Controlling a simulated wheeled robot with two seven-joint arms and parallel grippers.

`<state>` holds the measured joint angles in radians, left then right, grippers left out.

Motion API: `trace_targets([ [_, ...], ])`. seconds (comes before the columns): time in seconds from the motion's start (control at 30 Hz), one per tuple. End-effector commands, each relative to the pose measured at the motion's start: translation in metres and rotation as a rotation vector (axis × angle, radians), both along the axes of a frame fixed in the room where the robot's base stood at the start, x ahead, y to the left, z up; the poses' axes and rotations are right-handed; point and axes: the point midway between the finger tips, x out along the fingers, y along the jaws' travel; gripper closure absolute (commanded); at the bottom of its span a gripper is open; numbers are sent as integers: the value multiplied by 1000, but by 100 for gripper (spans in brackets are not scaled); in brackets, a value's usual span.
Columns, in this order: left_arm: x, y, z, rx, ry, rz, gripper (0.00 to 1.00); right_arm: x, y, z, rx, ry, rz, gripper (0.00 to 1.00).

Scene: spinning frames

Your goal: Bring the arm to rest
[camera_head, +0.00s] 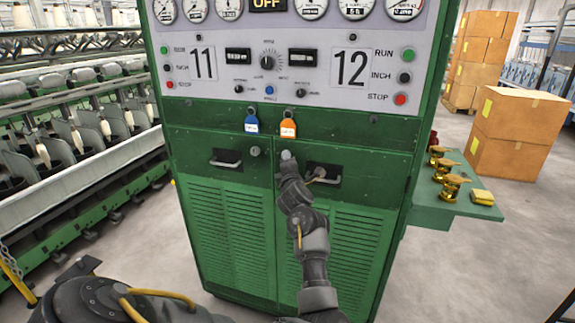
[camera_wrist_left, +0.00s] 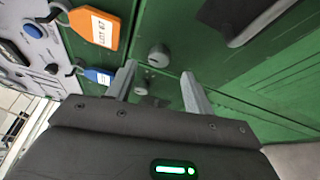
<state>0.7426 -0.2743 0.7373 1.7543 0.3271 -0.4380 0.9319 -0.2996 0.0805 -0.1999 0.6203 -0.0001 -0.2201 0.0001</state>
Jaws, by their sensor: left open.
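My left arm reaches up in front of the green cabinet (camera_head: 230,235) in the head view. Its left gripper (camera_head: 289,170) is close to the cabinet's doors, below an orange tag (camera_head: 288,129), and its fingers are hard to make out there. In the left wrist view the left gripper (camera_wrist_left: 155,85) is open, its two fingers apart with nothing held between them. A round lock knob (camera_wrist_left: 159,56) lies beyond the fingers, and a second knob (camera_wrist_left: 141,88) shows between them. The right gripper is not in view.
A blue tag (camera_head: 251,125) hangs left of the orange one, under the grey control panel (camera_head: 220,85). Door handles (camera_head: 226,163) stick out. A green side shelf (camera_head: 448,200) holds brass parts. Cardboard boxes (camera_head: 512,135) stand at right, spinning machines (camera_head: 70,150) at left.

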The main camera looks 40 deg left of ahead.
Motion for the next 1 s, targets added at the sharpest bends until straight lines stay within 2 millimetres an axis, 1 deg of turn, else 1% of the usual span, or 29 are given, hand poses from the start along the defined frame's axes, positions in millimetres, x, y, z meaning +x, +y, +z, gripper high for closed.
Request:
trace_targets([
  [0.03, -4, -4, -1, -1, -1, 0, 48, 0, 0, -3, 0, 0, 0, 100],
  [0.17, -8, -9, 0, -1, -1, 1, 48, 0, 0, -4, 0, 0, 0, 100],
  [0.67, -9, -9, 1, -1, -1, 1, 48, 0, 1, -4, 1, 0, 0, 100],
  [0.77, -10, -9, -2, 10, 12, -6, 48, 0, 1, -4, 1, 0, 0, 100],
  [0.87, -16, -14, -14, 71, 89, -46, 48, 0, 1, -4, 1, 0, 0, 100],
  [0.97, -29, -30, -38, 200, 251, -143, 48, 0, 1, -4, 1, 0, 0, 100],
  [1.0, -36, -41, -52, 269, 339, -202, 48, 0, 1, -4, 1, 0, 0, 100],
])
